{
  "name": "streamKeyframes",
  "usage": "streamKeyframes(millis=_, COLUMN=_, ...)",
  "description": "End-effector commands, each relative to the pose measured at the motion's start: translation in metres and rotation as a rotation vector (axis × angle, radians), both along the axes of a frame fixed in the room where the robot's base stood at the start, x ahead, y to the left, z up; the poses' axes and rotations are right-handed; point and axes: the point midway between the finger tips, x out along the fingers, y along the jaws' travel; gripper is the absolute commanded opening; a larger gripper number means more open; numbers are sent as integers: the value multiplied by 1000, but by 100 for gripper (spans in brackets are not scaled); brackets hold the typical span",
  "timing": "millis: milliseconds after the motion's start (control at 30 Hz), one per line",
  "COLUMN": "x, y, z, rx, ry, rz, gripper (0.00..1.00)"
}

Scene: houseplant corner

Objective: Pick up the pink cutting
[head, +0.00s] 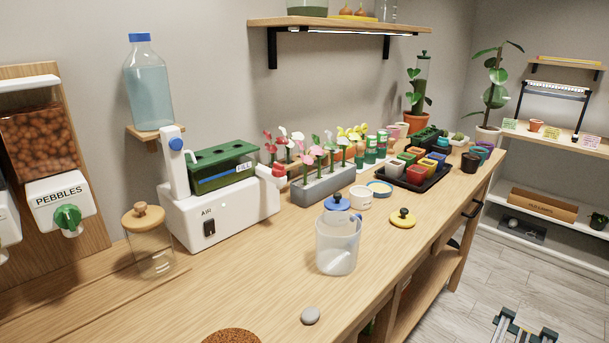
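Pink-topped cuttings (304,152) stand upright on green stems at the left part of a long grey block (325,187) in mid bench. The pink tops crowd together, and I cannot tell clearly where one cutting ends and another begins. White and yellow tops show beside them, and red and white blooms show behind. Nothing is holding the pink cuttings.
A white machine with a green tray (222,165) stands left of the block. A clear jug (337,245), white cup (359,197), yellow lid (402,219) and grey stone (310,316) stand in front. A black tray (440,180) holds coloured pots. The front bench surface is mostly clear.

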Motion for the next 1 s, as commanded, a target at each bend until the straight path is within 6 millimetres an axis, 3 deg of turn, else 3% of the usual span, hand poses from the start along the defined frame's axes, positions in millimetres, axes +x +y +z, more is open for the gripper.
streamKeyframes(millis=333, x=0, y=0, z=0, rx=0, ry=0, rz=0, gripper=96)
streamKeyframes(millis=700, x=0, y=0, z=0, rx=0, ry=0, rz=0, gripper=39)
streamKeyframes(millis=1000, x=0, y=0, z=0, rx=0, ry=0, rz=0, gripper=39)
